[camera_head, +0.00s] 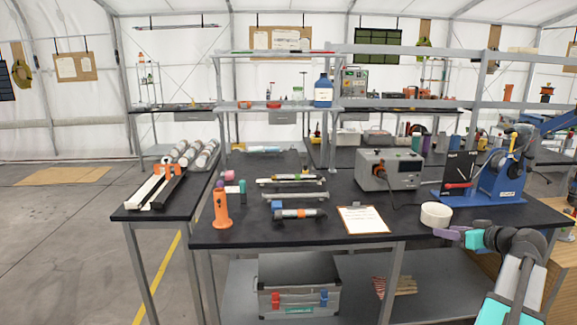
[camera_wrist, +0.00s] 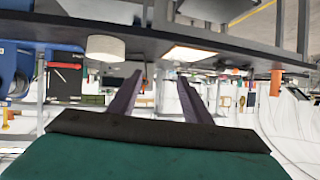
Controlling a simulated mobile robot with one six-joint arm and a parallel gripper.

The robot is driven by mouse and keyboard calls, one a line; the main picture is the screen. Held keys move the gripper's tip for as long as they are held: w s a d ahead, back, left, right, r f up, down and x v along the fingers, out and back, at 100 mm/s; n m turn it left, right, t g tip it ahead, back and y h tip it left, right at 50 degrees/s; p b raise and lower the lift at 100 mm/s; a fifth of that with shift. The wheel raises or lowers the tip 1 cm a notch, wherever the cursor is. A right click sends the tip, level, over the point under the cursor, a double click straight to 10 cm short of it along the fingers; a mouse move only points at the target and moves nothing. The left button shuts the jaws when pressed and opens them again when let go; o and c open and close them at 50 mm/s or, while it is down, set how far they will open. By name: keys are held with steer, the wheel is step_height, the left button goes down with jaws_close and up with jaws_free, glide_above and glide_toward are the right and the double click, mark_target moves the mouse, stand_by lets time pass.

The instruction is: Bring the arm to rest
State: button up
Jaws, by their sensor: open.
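My arm reaches up from the lower right of the head view. My gripper (camera_head: 450,233) is at its end, by the front edge of the dark table (camera_head: 300,238), with a purple finger showing close to the white tape roll (camera_head: 436,214). In the wrist view, which is upside down, my gripper (camera_wrist: 157,95) shows two purple fingers spread apart with nothing between them. The tape roll (camera_wrist: 105,48) and the table's edge (camera_wrist: 190,38) are beyond the fingers. Whether a finger touches the table cannot be told.
A clipboard (camera_head: 363,219) lies left of the tape roll. A blue machine (camera_head: 497,180) and a grey instrument box (camera_head: 389,170) stand behind. An orange holder (camera_head: 221,209) stands at the left. A toolbox (camera_head: 299,286) is on the lower shelf. The floor at left is clear.

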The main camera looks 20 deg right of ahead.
steer(key=w+a+f+n+g+y, duration=0.1)
steer(key=w+a+f+y, duration=0.2)
steer(key=w+a+f, duration=0.6)
steer(key=w+a+f+n+g+y, duration=0.2)
steer(key=w+a+f, duration=0.4)
steer(key=a+f, duration=0.6)
steer(key=s+a+f+n+g+y, duration=0.1)
steer(key=a+f+g, duration=0.1)
steer(key=a+f, duration=0.8)
steer(key=s+a+f+n+g+y, duration=0.1)
steer(key=a+f+g+y, duration=0.15)
steer(key=a+f, duration=0.8)
steer(key=s+a+f+n+g+h, duration=0.1)
steer(key=s+a+f+g, duration=0.2)
steer(key=s+a+f, duration=0.55)
steer(key=s+a+f+g+h, duration=0.1)
steer(key=s+a+f+g, duration=0.35)
steer(key=s+a, duration=0.65)
steer(key=s+a+f+g+h, duration=0.2)
steer(key=s+a+f, duration=0.25)
steer(key=s, duration=0.45)
steer(key=s+d+f+m+g+h, duration=0.1)
steer(key=s+d+m+h, duration=0.2)
steer(key=s+d, duration=0.3)
steer(key=shift+d+f+m, duration=0.15)
steer(key=shift+d+m, duration=0.15)
steer(key=shift+m, duration=0.2)
